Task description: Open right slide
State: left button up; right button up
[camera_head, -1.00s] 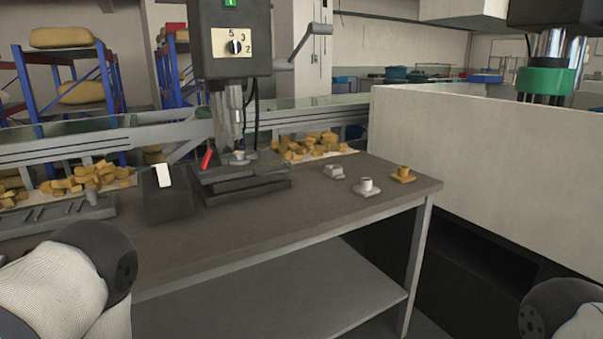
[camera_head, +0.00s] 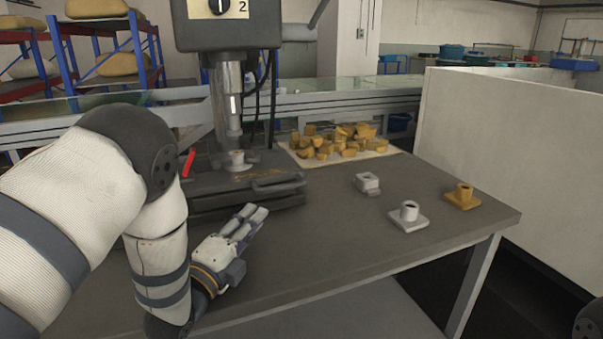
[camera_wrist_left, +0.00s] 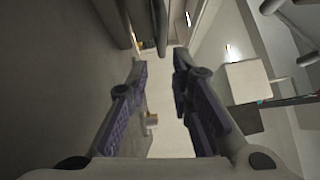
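The drill press (camera_head: 230,90) stands on the table, with a dark base or vise block (camera_head: 215,185) beneath it. A bar-like handle (camera_head: 280,184) sticks out at the block's front right; I cannot tell for certain that this is the right slide. My left gripper (camera_head: 257,212) is low over the table, just in front of the block and its handle, pointing away and to the right. In the left wrist view my left gripper (camera_wrist_left: 160,65) has its fingers apart with nothing between them. My right gripper is out of view; only a dark arm joint shows at the bottom right.
Right of the block on the table (camera_head: 330,260) stand a small grey part (camera_head: 367,183), a white flanged part (camera_head: 409,216) and a yellow flanged part (camera_head: 462,197). Yellow pieces lie on a tray (camera_head: 390,152) behind. A pale wall (camera_head: 510,125) bounds the right side.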

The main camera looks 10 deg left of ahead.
aim_at(279, 190)
pick_arm(q)
jog(key=shift+w, duration=0.35)
jog(key=shift+w+d+r, duration=0.1)
jog(key=shift+w+r, duration=0.05)
jog(key=shift+w, duration=0.1)
jog(key=b+x, duration=0.1)
jog(key=x, duration=0.9)
jog(key=shift+w+r, duration=0.1)
jog(key=shift+w, duration=0.25)
jog(key=shift+w+d+r, duration=0.1)
jog(key=shift+w, duration=0.05)
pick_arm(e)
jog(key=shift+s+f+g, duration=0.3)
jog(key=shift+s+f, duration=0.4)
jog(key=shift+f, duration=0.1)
pick_arm(q)
grip_shut()
